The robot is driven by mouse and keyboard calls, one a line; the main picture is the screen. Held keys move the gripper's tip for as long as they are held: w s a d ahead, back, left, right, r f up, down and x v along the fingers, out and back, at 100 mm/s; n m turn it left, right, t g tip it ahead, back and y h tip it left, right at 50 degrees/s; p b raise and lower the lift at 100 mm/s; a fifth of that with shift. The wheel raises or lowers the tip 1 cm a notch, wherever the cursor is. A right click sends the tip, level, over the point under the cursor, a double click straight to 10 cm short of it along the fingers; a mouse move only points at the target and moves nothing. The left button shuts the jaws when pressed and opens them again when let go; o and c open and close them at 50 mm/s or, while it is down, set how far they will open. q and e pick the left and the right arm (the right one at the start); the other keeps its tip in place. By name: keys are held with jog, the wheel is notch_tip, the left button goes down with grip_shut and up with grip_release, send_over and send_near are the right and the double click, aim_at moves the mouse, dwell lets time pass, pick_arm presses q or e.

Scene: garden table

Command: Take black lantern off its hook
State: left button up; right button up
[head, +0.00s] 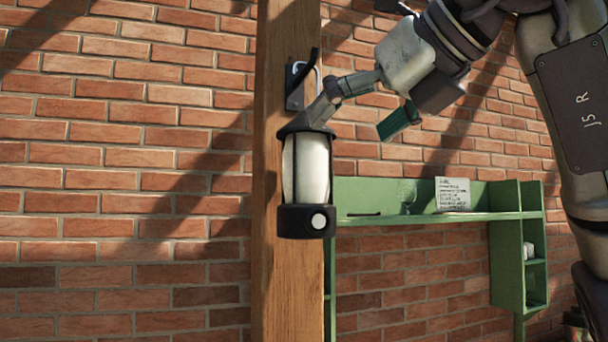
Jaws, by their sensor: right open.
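The black lantern (306,180) has a pale glass body, a black base and a round white spot low on its front. It hangs upright in front of a wooden post (287,290). A dark hook (300,82) is fixed to the post above it, and a light wire handle rises to the hook. My right gripper (362,122) comes in from the upper right, with its fingers spread apart. One finger overlaps the lantern's top in the picture; I cannot tell whether it touches. The other finger is to the right of the lantern. My left gripper is not in view.
A green shelf unit (508,240) stands against the brick wall (150,200) behind and to the right. A white card (453,194) with writing stands on its top shelf. The space left of the post is clear.

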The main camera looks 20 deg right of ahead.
aim_at(321, 143)
jog(key=p+x, duration=0.1)
jog(key=x, duration=0.3)
jog(key=shift+w, duration=0.2)
jog(key=w+p, duration=0.1)
jog(key=w+a+p, duration=0.1)
jog(key=w+p, duration=0.1)
jog(key=shift+w+a+f, duration=0.15)
jog(key=shift+a+f, duration=0.1)
jog(key=shift+w+a+f, duration=0.15)
jog(key=shift+w+f, duration=0.4)
jog(key=shift+w, duration=0.2)
jog(key=shift+w+f, duration=0.15)
jog(key=shift+w, duration=0.05)
jog(key=shift+a, duration=0.1)
jog(key=shift+s, duration=0.2)
jog(key=c, duration=0.5)
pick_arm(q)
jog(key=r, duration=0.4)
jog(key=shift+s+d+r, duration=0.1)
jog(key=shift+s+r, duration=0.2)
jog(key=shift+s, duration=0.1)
pick_arm(e)
jog(key=c, duration=1.1)
